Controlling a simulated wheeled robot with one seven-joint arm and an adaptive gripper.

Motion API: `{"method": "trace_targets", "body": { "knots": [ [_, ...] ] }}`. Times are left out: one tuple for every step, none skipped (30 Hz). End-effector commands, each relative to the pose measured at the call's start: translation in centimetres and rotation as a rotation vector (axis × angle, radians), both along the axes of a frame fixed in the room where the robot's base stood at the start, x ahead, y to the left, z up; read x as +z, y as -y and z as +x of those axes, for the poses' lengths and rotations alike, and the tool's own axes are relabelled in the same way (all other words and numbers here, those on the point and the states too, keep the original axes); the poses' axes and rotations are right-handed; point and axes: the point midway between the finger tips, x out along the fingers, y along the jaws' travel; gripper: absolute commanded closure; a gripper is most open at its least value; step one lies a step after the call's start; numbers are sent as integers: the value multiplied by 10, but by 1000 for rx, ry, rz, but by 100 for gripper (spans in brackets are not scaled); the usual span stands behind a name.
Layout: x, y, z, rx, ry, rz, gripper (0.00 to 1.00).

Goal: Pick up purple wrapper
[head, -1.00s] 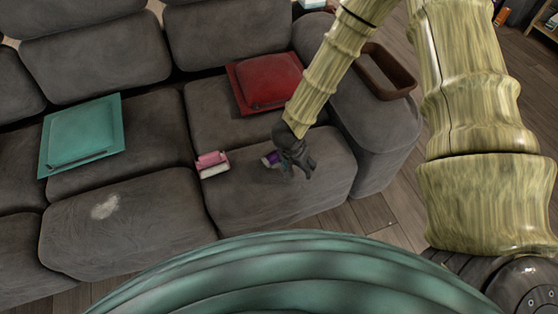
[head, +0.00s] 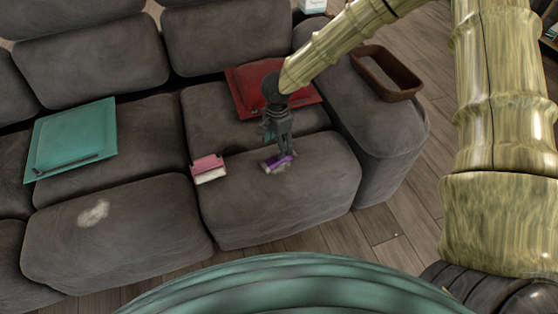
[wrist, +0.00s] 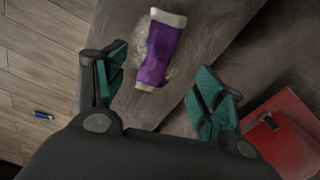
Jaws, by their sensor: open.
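The purple wrapper (head: 279,161) lies on the front right seat cushion of the grey sofa. It is purple in the middle with pale ends, as the wrist view (wrist: 160,48) shows. My gripper (head: 284,149) hangs over the cushion just behind the wrapper in the head view, fingers pointing down. In the wrist view my gripper (wrist: 157,92) is open, its teal-padded fingers wide apart. The wrapper lies beyond and between the fingers, nearer the left one, and nothing is held. Whether the fingertips touch the cushion cannot be told.
A pink and white block-like object (head: 208,168) lies left of the wrapper. A red cushion (head: 300,92) is behind my gripper, a teal cushion (head: 72,138) at left. A brown tray (head: 388,76) rests on the armrest. A small blue item (wrist: 43,115) lies on the floor.

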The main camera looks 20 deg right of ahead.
Motion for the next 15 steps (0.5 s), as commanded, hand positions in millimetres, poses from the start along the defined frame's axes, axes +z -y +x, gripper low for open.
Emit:
{"method": "trace_targets", "body": {
  "knots": [
    [-9, 0, -1, 1, -2, -2, 31],
    [-12, 0, -1, 1, -3, -2, 31],
    [-15, 0, -1, 1, -3, -2, 31],
    [-16, 0, -1, 1, -2, -2, 31],
    [-17, 0, -1, 2, -1, -1, 31],
    [-19, 0, -1, 2, -1, -1, 31],
    [-20, 0, -1, 2, -1, -1, 31],
    [-22, 1, -1, 2, -1, -1, 31],
    [-25, 1, -1, 2, -1, -1, 31],
    [-28, 1, -1, 2, -1, -1, 31],
    [-31, 2, -1, 2, -1, -2, 31],
    [-36, 3, -1, 2, -1, -2, 31],
    [-41, 4, -1, 2, -1, -2, 31],
    [-45, 5, -1, 1, -1, -2, 31],
    [-51, 5, -1, 2, -1, -2, 31]
  ]
}}
